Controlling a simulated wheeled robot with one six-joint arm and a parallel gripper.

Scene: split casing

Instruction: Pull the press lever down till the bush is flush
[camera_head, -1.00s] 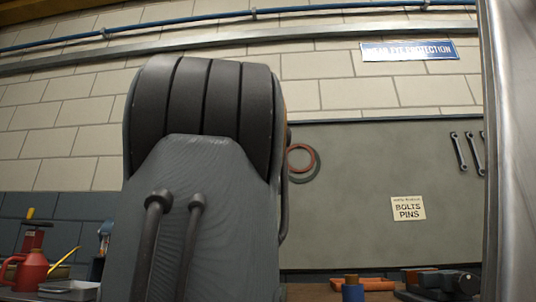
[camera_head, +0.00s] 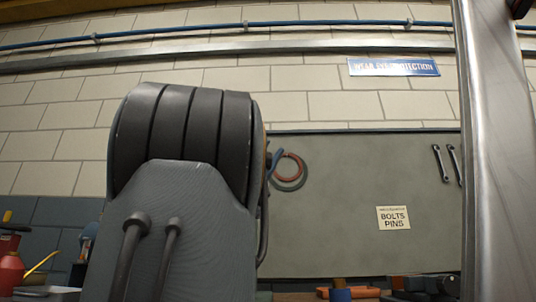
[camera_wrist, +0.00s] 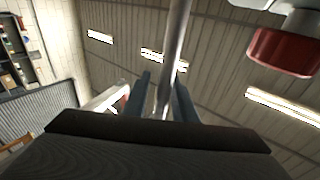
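In the wrist view my gripper (camera_wrist: 163,95) has two blue-grey fingers standing apart, one on each side of a thin shiny metal rod (camera_wrist: 176,45), which looks like the press lever. A gap shows between the left finger and the rod; whether the right finger touches it I cannot tell. In the head view my arm hides most of my gripper; a small blue piece at its right edge may be a fingertip (camera_head: 276,158). The bush does not show in either view.
A red, round-ended part (camera_wrist: 285,52) hangs from a pale body at the wrist view's upper right. A thick shiny metal post (camera_head: 490,150) stands at the head view's right. Behind are a grey board (camera_head: 330,220) and a bench with tools.

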